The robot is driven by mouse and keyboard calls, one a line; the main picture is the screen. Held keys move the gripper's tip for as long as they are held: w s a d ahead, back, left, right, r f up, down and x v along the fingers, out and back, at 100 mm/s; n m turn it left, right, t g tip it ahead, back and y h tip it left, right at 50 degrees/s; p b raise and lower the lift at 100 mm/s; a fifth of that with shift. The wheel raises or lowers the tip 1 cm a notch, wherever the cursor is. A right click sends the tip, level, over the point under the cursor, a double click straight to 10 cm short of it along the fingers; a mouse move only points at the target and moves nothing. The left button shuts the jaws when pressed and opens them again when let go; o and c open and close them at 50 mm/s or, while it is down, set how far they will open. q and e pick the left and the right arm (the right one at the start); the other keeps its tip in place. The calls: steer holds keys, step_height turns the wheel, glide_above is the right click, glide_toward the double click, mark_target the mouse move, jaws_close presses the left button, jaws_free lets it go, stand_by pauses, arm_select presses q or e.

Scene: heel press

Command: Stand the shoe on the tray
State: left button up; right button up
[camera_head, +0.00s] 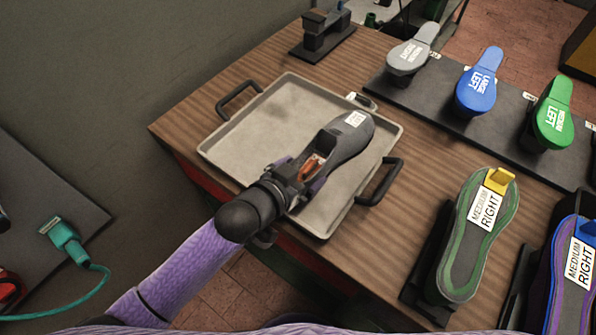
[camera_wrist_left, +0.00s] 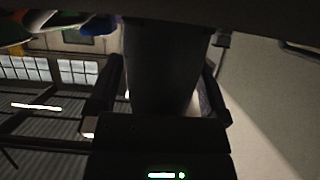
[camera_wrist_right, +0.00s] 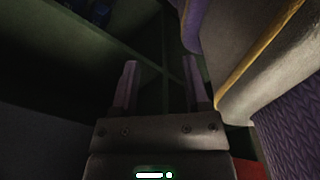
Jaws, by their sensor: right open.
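A dark grey shoe (camera_head: 350,138) with a white label is over the right part of the grey metal tray (camera_head: 245,125) in the head view. Its wide rounded end points up and right; the other end is hidden by my left gripper (camera_head: 312,168). My left gripper is shut on the shoe. In the left wrist view the dark shoe (camera_wrist_left: 165,75) fills the space between the fingers. I cannot tell whether the shoe touches the tray. My right gripper (camera_wrist_right: 162,65) is open and empty in the right wrist view, outside the head view.
The tray has dark side handles (camera_head: 379,182) and lies on a wooden table (camera_head: 410,215). A dark board at the back right bears grey, blue (camera_head: 477,90) and green (camera_head: 552,122) labelled forms. A green shoe (camera_head: 475,245) and a purple shoe (camera_head: 572,285) stand at right.

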arm_select(q)
steer(key=p+v, duration=0.3)
steer(key=v, duration=0.9)
steer(key=s+a+f+n+g+y, duration=0.15)
steer(key=a+f, duration=0.25)
steer(key=f, duration=0.4)
steer(key=s+a+f+n+g+y, duration=0.1)
steer(key=s+a+f+y, duration=0.2)
steer(key=f, duration=0.4)
steer(key=s+a+f+n+g+y, duration=0.15)
steer(key=a+f, duration=0.25)
steer(key=f, duration=0.4)
steer(key=s+f+g+y, duration=0.1)
steer(key=s+f+g, duration=0.25)
steer(key=s, duration=0.65)
steer(key=s+f+g+y, duration=0.1)
steer(key=s+f+g, duration=0.3)
steer(key=s, duration=0.6)
step_height(320, 180, down, 8)
steer(key=t+b, duration=0.1)
steer(key=b, duration=0.5)
steer(key=shift+a+r+n, duration=0.15)
steer(key=shift+a+n, duration=0.05)
steer(key=shift+n, duration=0.1)
steer(key=shift+s, duration=0.1)
